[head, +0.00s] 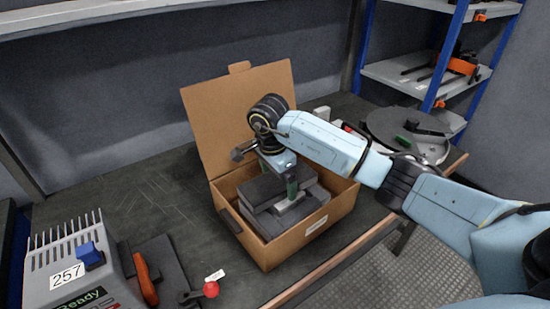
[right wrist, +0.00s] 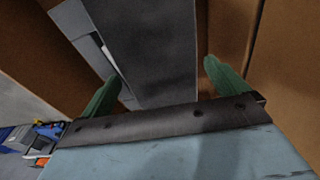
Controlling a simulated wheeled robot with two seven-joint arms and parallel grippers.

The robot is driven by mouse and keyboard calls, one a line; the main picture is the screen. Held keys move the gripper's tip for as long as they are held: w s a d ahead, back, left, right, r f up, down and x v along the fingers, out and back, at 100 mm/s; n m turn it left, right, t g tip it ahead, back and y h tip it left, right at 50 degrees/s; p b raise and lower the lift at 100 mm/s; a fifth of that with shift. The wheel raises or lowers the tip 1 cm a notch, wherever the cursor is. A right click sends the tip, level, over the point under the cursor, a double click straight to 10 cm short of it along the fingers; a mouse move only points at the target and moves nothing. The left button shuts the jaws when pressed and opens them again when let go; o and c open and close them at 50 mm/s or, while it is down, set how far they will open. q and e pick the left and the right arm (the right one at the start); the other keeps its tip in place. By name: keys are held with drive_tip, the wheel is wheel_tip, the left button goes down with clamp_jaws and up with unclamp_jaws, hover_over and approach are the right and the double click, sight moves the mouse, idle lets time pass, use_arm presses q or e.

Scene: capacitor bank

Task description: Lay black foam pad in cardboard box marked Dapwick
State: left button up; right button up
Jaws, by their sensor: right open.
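The cardboard box (head: 285,250) stands open on the dark workbench with its lid flap raised at the back. A small white label is on its front wall, too small to read. Dark grey-black slabs lie inside; the upper one, which looks like the black foam pad (head: 258,190), lies flat near the left side. It also seems to show in the right wrist view as a dark slab (right wrist: 150,45). My right gripper (head: 288,188) reaches down into the box over the slabs. Its green fingers (right wrist: 164,85) are apart, with the dark slab beyond them and not clearly gripped. My left gripper is out of view.
A grey finned unit marked 257 (head: 65,275) stands at the front left, beside a red-knobbed clamp (head: 210,289). A round grey turntable (head: 405,128) is at the back right. Blue-posted shelving (head: 440,60) stands behind. Bench left of the box is clear.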

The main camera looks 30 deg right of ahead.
sight(273, 183)
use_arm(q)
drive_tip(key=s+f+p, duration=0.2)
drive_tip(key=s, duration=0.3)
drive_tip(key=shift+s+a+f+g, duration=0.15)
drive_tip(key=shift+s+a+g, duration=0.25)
use_arm(e)
wheel_tip(273, 183, up, 12)
drive_tip(key=a, duration=0.1)
drive_tip(key=shift+a+f, duration=0.2)
drive_tip(key=shift+f, duration=0.05)
